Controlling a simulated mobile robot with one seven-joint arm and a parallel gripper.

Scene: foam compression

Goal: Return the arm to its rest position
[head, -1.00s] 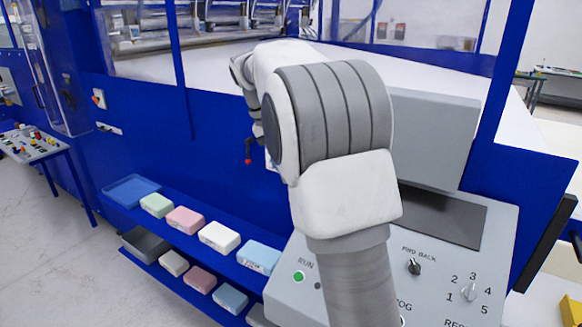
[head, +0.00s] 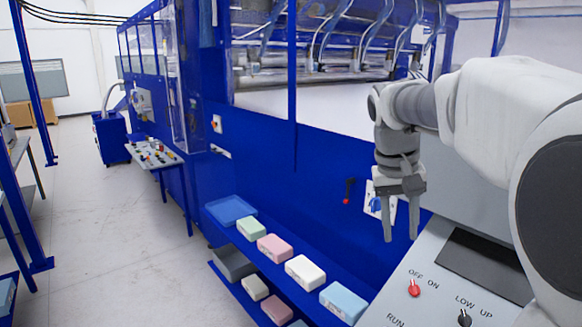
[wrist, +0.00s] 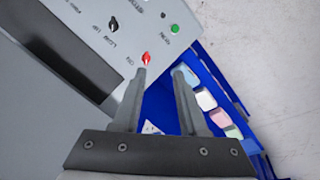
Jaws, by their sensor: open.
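My gripper (head: 401,232) hangs from my arm at the right of the head view, fingers pointing down and apart, with nothing between them. In the head view it is in front of the blue machine panel, above and left of the grey control panel (head: 395,290). In the wrist view, my gripper (wrist: 160,72) shows two separated fingers. The red OFF/ON knob (wrist: 146,58) appears just beyond the left fingertip there, and the knob also shows in the head view (head: 414,288). I cannot see contact with anything.
Blue shelves hold a blue tray (head: 230,210), a grey bin (head: 234,263) and coloured foam blocks, including a white one (head: 305,270). A red-tipped lever (head: 347,192) is on the blue machine. A button table (head: 154,154) stands farther left. The floor (head: 110,240) at left is clear.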

